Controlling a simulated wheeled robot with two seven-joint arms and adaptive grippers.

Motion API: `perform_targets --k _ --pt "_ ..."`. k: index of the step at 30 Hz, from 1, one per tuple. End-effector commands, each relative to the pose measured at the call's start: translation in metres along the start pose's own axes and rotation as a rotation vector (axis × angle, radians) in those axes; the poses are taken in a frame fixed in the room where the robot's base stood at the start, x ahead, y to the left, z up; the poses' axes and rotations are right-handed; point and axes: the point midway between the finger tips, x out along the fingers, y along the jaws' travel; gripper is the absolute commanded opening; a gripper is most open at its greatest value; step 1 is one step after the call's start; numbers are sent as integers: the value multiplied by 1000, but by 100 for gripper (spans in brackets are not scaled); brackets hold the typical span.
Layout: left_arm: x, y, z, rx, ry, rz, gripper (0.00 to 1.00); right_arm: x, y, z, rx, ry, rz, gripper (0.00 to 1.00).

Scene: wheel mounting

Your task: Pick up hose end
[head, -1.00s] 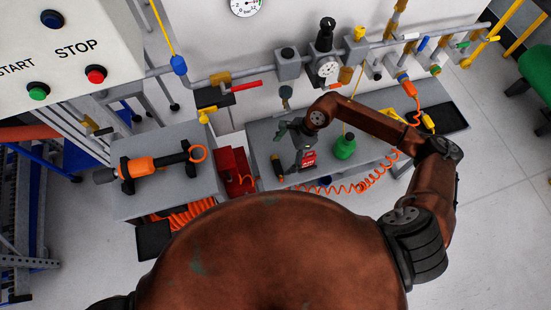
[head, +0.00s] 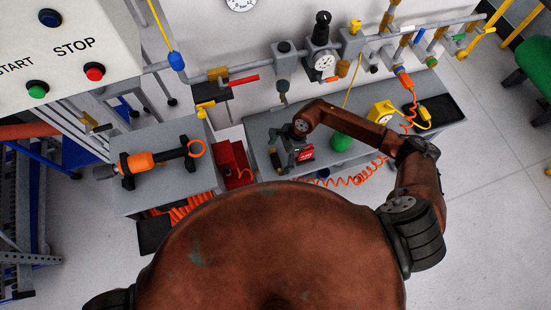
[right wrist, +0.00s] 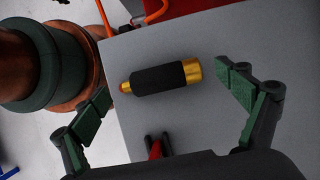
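The hose end (right wrist: 166,78) is a short black grip with brass-coloured ends. In the right wrist view it lies on the grey bench top (right wrist: 225,130). My right gripper (right wrist: 165,84) is open, with one finger to the left of the hose end and the other to the right. Neither finger appears to touch it. In the head view my right gripper (head: 284,162) is low over the middle bench (head: 262,133), and the hose end is hidden or too small to tell there. My left gripper is not in view.
A red box (head: 232,165) stands left of the gripper. A green bottle (head: 342,144) is to its right, close to my forearm. An orange coiled hose (head: 350,181) runs along the bench front. An orange tool (head: 140,162) lies on the left bench.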

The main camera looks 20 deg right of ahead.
Motion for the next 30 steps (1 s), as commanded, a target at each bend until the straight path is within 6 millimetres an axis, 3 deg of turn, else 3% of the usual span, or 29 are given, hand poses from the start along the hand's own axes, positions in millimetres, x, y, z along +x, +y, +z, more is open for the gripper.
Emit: perform_targets --k 21,30 --pt "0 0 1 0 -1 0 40 0 0 1 -1 -1 0 45" --pt "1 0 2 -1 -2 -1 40 -3 0 2 -1 -2 -1 44"
